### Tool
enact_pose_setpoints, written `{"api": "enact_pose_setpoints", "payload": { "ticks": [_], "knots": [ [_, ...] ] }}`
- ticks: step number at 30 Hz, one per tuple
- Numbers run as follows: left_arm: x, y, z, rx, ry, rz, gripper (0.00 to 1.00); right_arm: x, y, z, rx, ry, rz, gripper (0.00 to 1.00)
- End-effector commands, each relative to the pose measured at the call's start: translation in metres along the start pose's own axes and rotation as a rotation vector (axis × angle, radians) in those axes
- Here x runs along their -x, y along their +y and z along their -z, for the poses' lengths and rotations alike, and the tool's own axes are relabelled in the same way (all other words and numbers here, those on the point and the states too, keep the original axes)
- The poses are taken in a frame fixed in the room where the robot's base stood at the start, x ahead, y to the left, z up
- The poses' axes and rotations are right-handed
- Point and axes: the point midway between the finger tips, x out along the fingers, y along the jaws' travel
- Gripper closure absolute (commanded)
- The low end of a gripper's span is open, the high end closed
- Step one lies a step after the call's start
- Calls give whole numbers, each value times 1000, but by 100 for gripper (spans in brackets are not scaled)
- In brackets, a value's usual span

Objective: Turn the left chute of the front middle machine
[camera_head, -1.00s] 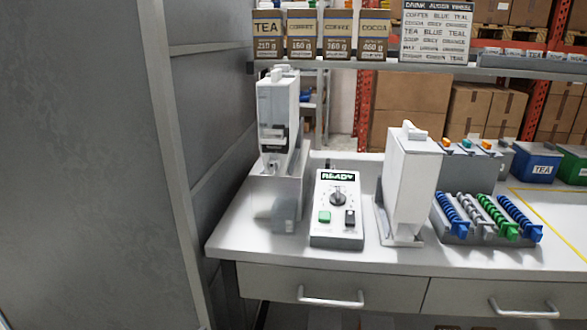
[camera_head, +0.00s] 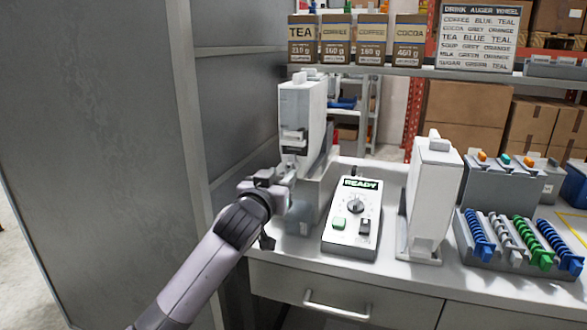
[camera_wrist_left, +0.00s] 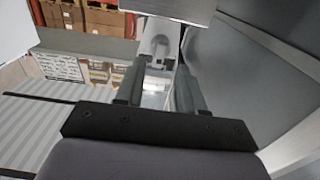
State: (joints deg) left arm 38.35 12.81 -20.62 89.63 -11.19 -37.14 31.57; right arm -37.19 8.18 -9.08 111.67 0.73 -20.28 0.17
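A tall white dispenser machine (camera_head: 302,110) stands at the left end of the bench, with a dark front panel and a spout area low on its front. My left gripper (camera_head: 282,186) is in front of this spout area and hides part of it. In the left wrist view the two gripper fingers (camera_wrist_left: 158,88) are apart, with a gap between them. A light grey chute-like part (camera_wrist_left: 157,42) lies just beyond the fingertips, under the machine's pale body; I cannot tell whether they touch. My right gripper is not in view.
A control box (camera_head: 352,215) reading READY stands right of the machine. A white canister (camera_head: 435,190) and a rack (camera_head: 510,250) of coloured augers follow further right. A grey wall panel (camera_head: 240,105) stands close on the left. A shelf of labelled boxes (camera_head: 337,40) hangs above.

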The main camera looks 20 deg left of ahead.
Motion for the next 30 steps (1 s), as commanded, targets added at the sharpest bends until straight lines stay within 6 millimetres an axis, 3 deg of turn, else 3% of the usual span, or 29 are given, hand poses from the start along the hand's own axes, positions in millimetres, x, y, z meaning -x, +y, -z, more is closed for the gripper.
{"api": "enact_pose_setpoints", "payload": {
  "ticks": [15,30],
  "knots": [
    [-51,1,0,0,0,-1,62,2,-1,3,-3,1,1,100],
    [-62,1,0,0,0,-2,62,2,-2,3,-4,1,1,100]
  ]
}}
